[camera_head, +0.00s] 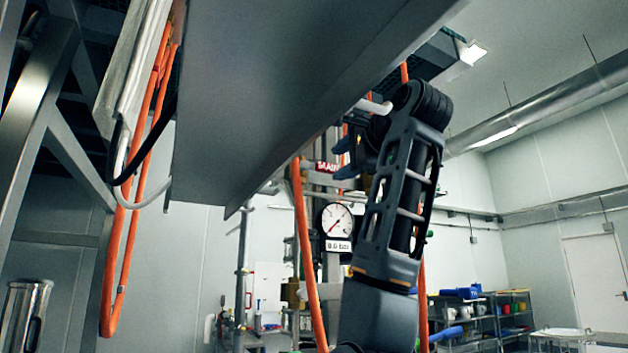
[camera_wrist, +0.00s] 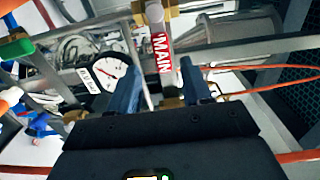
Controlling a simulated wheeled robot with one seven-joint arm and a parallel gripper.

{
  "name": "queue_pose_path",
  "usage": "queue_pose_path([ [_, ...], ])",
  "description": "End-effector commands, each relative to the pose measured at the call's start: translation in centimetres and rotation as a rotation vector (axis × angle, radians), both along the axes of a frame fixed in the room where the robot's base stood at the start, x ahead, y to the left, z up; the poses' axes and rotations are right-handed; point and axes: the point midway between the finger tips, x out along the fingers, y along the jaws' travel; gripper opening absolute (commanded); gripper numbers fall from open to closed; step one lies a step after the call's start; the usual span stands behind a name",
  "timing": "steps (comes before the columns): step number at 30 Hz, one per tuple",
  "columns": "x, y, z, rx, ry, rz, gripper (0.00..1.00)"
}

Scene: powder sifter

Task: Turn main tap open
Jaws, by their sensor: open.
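The main tap handle (camera_wrist: 162,53) is a lever with a red plate lettered "MAIN", and it shows in the wrist view just ahead of my gripper. A brass fitting is at its top end. My gripper (camera_wrist: 160,68) is open, its two blue fingers one on each side of the plate's lower end in the picture. I cannot tell whether either finger touches it. In the head view the red MAIN plate (camera_head: 326,167) shows partly, next to my gripper (camera_head: 337,158); my arm and the pipework hide much of the tap.
A round white pressure gauge (camera_head: 336,220) stands just below the tap; it is left of the fingers in the wrist view (camera_wrist: 110,72). Orange hoses (camera_head: 305,250) hang close by. A large grey metal panel (camera_head: 290,90) overhangs from above. Shelves with bins (camera_head: 480,310) stand far right.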

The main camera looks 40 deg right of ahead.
Motion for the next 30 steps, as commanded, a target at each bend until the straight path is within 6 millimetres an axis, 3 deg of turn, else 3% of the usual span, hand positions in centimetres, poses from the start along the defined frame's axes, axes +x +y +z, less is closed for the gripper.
queue_pose_path([
  [5,0.9,-0.3,0.4,0.005,0.001,0.000,0.49],
  [18,6.7,-2.0,0.4,0.004,0.001,0.001,0.49],
  [30,7.3,-2.2,0.2,0.004,-0.002,0.000,0.48],
])
